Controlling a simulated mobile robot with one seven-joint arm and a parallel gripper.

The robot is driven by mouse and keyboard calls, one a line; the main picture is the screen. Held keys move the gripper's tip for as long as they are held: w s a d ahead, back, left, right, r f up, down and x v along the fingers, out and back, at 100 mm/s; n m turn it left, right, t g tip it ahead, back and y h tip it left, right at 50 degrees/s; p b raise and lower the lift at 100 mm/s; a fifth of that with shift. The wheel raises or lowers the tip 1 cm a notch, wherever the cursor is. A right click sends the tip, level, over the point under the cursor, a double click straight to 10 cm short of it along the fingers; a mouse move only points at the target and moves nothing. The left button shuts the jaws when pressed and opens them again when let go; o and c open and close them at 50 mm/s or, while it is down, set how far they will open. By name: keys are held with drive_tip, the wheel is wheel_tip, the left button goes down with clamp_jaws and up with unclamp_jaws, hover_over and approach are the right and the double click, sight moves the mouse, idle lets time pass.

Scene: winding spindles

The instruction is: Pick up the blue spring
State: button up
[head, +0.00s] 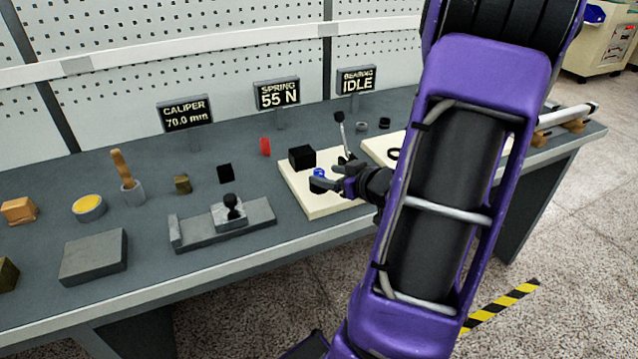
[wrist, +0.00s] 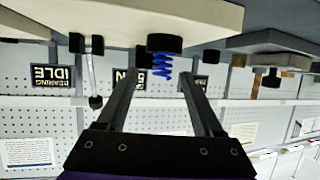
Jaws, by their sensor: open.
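The blue spring (head: 319,173) is at the cream board (head: 291,188) on the bench, close to my gripper's fingers. The wrist view is upside down; there the blue spring (wrist: 162,64) stands on a short black round seat (wrist: 164,43) on the cream board (wrist: 130,12). My gripper (head: 326,180) is open. In the wrist view its two fingers (wrist: 158,82) spread to either side, with the spring showing near their tips in the gap. I cannot tell whether the tips have reached the spring's depth. Nothing is held.
A black block (head: 302,156) and a lever (head: 342,130) stand on the same board beside my gripper. A grey vise-like fixture (head: 222,222) lies to the left. A "SPRING 55 N" sign (head: 277,94) stands behind. Open floor lies in front of the bench.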

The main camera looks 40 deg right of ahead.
drive_tip(key=b+x, duration=0.1)
drive_tip(key=x, duration=0.5)
drive_tip(key=shift+w+a+b, duration=0.15)
drive_tip(key=shift+w+b, duration=0.2)
drive_tip(key=shift+w, duration=0.05)
clamp_jaws()
